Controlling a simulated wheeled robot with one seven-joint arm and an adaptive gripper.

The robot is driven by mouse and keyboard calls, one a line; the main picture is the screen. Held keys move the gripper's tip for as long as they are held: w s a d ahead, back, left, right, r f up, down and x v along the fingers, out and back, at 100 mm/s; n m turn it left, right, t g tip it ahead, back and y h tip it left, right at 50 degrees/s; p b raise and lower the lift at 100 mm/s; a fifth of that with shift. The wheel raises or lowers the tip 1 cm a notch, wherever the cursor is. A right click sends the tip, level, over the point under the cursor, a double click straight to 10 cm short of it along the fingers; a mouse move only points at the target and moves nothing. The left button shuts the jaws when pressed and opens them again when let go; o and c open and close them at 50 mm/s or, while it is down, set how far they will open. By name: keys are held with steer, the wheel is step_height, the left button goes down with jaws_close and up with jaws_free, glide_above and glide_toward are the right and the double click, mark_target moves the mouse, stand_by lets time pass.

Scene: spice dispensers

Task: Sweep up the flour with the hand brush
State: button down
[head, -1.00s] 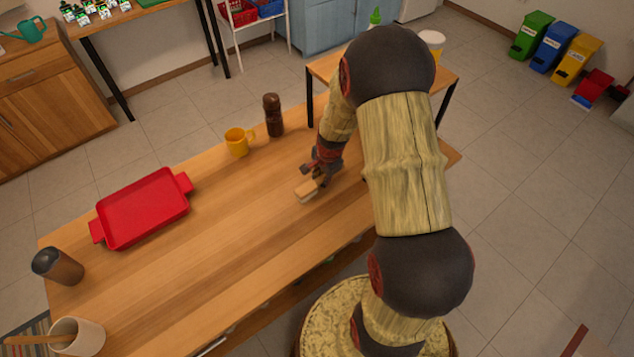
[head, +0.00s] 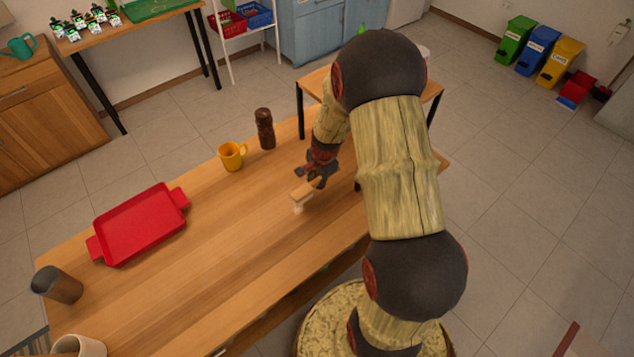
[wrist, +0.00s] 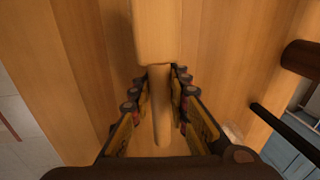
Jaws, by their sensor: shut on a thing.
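The hand brush (head: 304,191) has a light wooden body and pale bristles. It is over the wooden table (head: 210,235), right of the table's middle in the head view. My gripper (head: 314,181) is shut on its handle. In the wrist view, the handle (wrist: 160,110) runs between the two fingers of my gripper (wrist: 161,76), and the wide wooden head (wrist: 155,35) points away. The bristles face down; I cannot tell whether they touch the table. I cannot make out any flour on the tabletop.
A yellow mug (head: 231,156) and a brown mill (head: 265,129) stand near the far edge. A red tray (head: 140,226) lies to the left, with a dark cup (head: 56,284) and a white pot (head: 79,346) nearer. The middle of the table is clear.

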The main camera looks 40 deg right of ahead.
mark_target(312, 182)
steer(key=shift+w+p+v, duration=0.2)
steer(key=shift+p+v, duration=0.4)
steer(key=shift+v, duration=0.4)
steer(key=shift+r, duration=0.1)
steer(key=p+v, duration=0.2)
steer(key=v, duration=0.1)
steer(key=shift+w+p, duration=0.3)
steer(key=shift+p, duration=0.1)
steer(key=shift+n, duration=0.3)
steer(key=n, duration=0.3)
steer(key=shift+s+a+y, duration=0.3)
steer(key=shift+s+a, duration=0.05)
steer(key=n, duration=0.1)
steer(key=a+n, duration=0.1)
steer(key=shift+r+n+y, duration=0.1)
steer(key=shift+n+y, duration=0.2)
steer(key=shift+n, duration=0.1)
steer(key=w+a+n+g+b, duration=0.1)
steer(key=w+a+n, duration=0.1)
steer(key=a+n, duration=0.3)
steer(key=w+a+n+g+y+b, duration=0.1)
steer(key=a+n, duration=0.5)
steer(key=a, duration=0.8)
steer(key=shift+w+a+b, duration=0.15)
steer(key=shift+w+b, duration=0.2)
steer(key=shift+w, duration=0.5)
